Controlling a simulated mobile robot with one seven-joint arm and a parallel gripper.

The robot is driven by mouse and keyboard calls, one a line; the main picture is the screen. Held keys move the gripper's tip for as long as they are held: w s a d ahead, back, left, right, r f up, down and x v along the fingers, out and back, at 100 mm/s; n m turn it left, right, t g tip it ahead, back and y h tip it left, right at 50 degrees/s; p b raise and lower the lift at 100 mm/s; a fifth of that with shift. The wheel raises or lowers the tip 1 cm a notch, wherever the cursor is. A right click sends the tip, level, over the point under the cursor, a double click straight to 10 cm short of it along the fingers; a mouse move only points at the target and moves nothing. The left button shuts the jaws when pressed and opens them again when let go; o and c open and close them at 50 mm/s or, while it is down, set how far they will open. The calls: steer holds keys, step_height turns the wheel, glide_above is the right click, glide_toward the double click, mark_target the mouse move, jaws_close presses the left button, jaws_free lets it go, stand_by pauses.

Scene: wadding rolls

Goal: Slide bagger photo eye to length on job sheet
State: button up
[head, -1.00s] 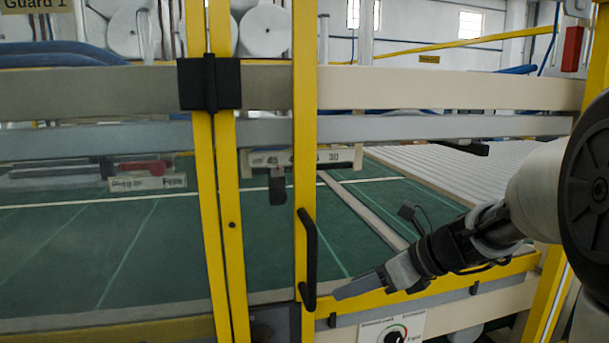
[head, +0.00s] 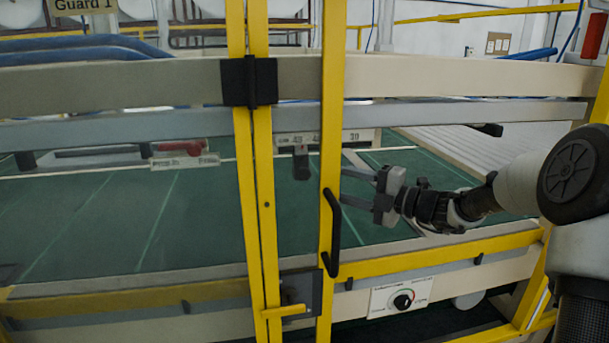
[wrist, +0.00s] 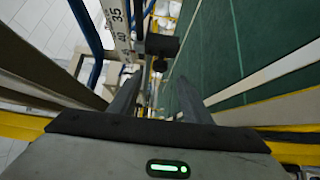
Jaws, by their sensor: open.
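The photo eye (head: 301,165) is a small dark block hanging from a pale numbered scale (head: 357,137) behind the yellow guard frame. In the wrist view, the scale (wrist: 119,28) shows 35 and 40, and a black block that looks like the photo eye (wrist: 160,44) is beside it, ahead of the fingers. My gripper (head: 344,187) is open and empty, its fingers pointing left, to the right of the photo eye and slightly lower, apart from it. The fingers also show in the wrist view (wrist: 157,95). I cannot make out a job sheet.
A yellow post (head: 331,110) with a black handle (head: 334,232) stands close to the fingertips. Beige rails (head: 450,77) cross above; a lower yellow rail (head: 440,251) and a dial panel (head: 383,300) lie below. The green bed (head: 110,215) is mostly clear.

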steer(key=x, duration=1)
steer(key=shift+s, duration=0.1)
steer(key=shift+c, duration=0.2)
jaws_close()
